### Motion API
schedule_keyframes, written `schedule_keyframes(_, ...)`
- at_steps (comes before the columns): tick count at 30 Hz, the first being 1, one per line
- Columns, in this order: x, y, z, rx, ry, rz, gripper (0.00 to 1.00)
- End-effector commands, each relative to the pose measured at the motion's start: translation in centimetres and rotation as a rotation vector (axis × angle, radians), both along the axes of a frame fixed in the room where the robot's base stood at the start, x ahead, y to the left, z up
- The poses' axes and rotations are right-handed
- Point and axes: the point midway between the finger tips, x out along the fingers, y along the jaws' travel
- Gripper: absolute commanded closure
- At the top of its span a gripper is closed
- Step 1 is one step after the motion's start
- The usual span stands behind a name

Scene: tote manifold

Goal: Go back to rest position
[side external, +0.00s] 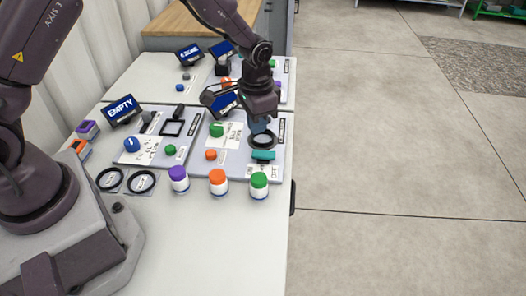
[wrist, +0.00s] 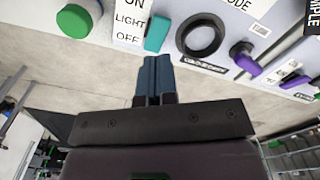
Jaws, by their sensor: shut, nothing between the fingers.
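My gripper (side external: 259,125) is above the right side of the near control panel (side external: 229,171), by the black ring (side external: 263,139). In the wrist view its two blue fingers (wrist: 154,68) are together with nothing between them. The teal switch (side external: 263,156) sits just in front of the ring. In the wrist view the teal switch (wrist: 157,33) is beside the LIGHT OFF label, and the black ring (wrist: 203,37) is right of it. I cannot tell from these views how far the fingertips are above the panel.
White jars with purple (side external: 179,173), orange (side external: 218,176) and green (side external: 258,180) lids stand along the panel's front. Two black rings (side external: 141,181) lie left of them. Small displays (side external: 123,109) stand behind. A second panel is farther back. Open floor (side external: 400,150) lies right.

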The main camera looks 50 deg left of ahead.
Motion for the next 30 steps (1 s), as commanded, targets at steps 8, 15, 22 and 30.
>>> schedule_keyframes(8,-0.8,0.0,-0.3,0.001,0.032,0.022,1.00)
schedule_keyframes(15,-5.6,0.6,4.2,0.014,0.084,0.092,1.00)
schedule_keyframes(22,-10.5,1.3,12.1,0.014,-0.002,0.163,1.00)
schedule_keyframes(30,-17.1,1.8,19.0,-0.010,-0.169,0.229,1.00)
